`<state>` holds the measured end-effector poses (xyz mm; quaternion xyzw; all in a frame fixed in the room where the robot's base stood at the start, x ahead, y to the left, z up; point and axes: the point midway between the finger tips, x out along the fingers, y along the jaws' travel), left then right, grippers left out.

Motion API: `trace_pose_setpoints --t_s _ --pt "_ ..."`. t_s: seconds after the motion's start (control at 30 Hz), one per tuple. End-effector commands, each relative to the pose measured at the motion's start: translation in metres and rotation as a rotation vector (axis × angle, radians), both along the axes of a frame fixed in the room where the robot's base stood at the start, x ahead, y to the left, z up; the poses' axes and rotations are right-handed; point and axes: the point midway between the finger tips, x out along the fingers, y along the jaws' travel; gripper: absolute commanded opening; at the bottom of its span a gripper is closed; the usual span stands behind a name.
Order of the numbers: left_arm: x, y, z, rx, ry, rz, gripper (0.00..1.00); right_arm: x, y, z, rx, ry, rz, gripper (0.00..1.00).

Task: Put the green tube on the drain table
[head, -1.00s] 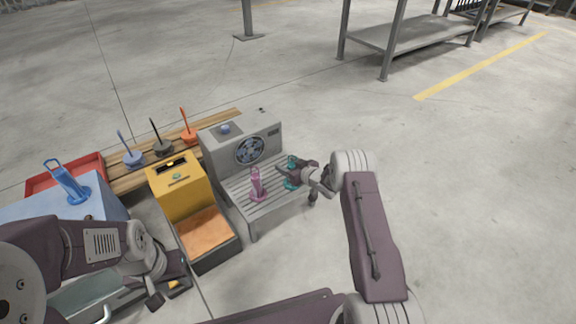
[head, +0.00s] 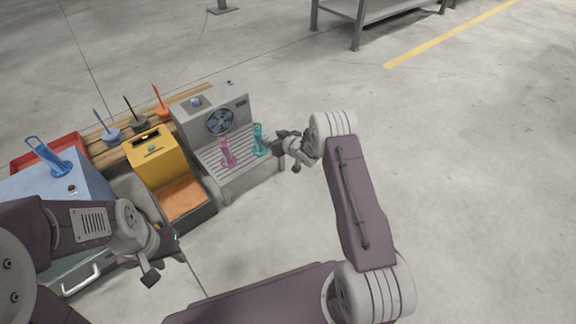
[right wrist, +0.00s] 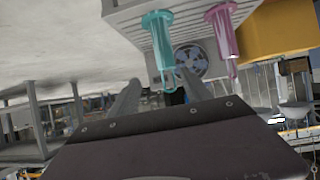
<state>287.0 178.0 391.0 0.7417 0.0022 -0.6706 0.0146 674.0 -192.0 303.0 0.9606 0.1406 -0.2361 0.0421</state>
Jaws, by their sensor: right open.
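The green tube (head: 258,140), teal in colour, stands upright on the grey slatted drain table (head: 228,178), near its right side. A pink tube (head: 227,152) stands to its left on the same table. My right gripper (head: 280,143) is just right of the green tube, open and apart from it. In the right wrist view the green tube (right wrist: 158,40) and the pink tube (right wrist: 222,32) appear beyond the open fingers (right wrist: 165,95), with nothing between them. My left gripper (head: 160,262) hangs low at the left, its jaws unclear.
A grey unit with a fan (head: 219,121) backs the drain table. A yellow box with an orange tray (head: 185,198) is to its left. Several coloured items stand on a wooden rack. Floor at the right is clear.

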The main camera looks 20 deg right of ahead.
Motion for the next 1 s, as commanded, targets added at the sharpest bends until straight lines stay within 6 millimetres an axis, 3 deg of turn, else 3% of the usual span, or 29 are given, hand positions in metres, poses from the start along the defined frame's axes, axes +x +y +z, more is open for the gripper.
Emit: trace_pose_setpoints --t_s 0.07,0.17,0.4,0.5,0.63,0.87,1.0 --pt "0.0 0.0 0.0 0.0 0.0 0.0 0.36 -0.02 -0.007 0.026 -0.05 0.1 -0.07 0.57" --pt "0.0 0.0 0.0 0.0 0.0 0.0 0.36 -0.08 -0.016 0.051 -0.105 0.296 -0.174 0.57" --pt "0.0 0.0 0.0 0.0 0.0 0.0 0.36 -0.296 -0.001 0.083 -0.127 0.791 -0.289 0.57" --pt "0.0 0.0 0.0 0.0 0.0 0.0 0.36 -0.355 0.009 0.086 -0.112 0.916 -0.291 0.57" --pt "0.0 0.0 0.0 0.0 0.0 0.0 0.36 -0.387 0.014 0.088 -0.103 0.983 -0.286 0.57" --pt "0.0 0.0 0.0 0.0 0.0 0.0 0.36 -0.388 0.014 0.088 -0.102 0.988 -0.287 0.57" --pt "0.0 0.0 0.015 0.0 0.0 0.0 0.36 -0.388 0.014 0.103 -0.102 0.987 -0.288 0.57"
